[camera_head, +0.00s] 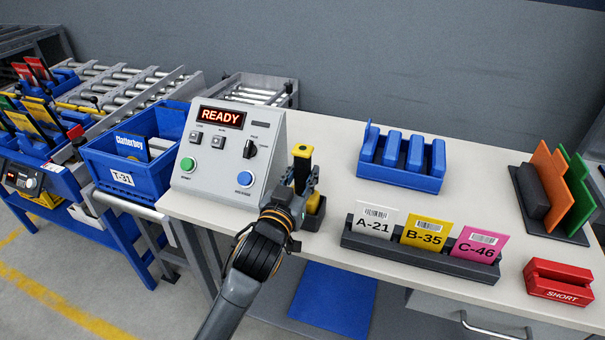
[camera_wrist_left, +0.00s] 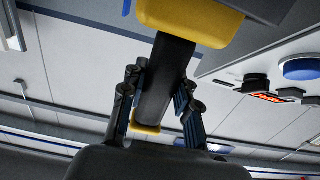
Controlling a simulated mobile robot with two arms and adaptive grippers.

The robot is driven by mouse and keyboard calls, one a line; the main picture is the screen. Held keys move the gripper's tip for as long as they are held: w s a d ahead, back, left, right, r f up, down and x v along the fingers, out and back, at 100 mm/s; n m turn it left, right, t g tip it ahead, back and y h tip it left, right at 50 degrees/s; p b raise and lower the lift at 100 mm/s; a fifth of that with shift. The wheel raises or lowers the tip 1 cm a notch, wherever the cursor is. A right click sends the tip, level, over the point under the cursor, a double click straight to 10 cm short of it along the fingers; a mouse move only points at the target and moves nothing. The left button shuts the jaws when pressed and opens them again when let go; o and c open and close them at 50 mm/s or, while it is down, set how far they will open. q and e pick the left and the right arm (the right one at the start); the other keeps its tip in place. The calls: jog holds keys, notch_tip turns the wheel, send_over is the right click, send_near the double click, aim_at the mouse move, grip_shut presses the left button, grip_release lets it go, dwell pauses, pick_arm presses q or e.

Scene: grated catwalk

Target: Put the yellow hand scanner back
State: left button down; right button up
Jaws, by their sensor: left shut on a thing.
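My right gripper is not in view.
The control box (camera_head: 225,155) reads READY, close left of the gripper. A card rack (camera_head: 420,257) stands to the right, with a blue slotted rack (camera_head: 402,160) behind. A red SHORT block (camera_head: 558,282) is far right. A blue T-31 bin (camera_head: 120,177) is left. The mid-table strip is clear.

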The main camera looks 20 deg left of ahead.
pick_arm(q)
jog(key=shift+f, duration=0.4)
jog(key=c, duration=0.9)
grip_release()
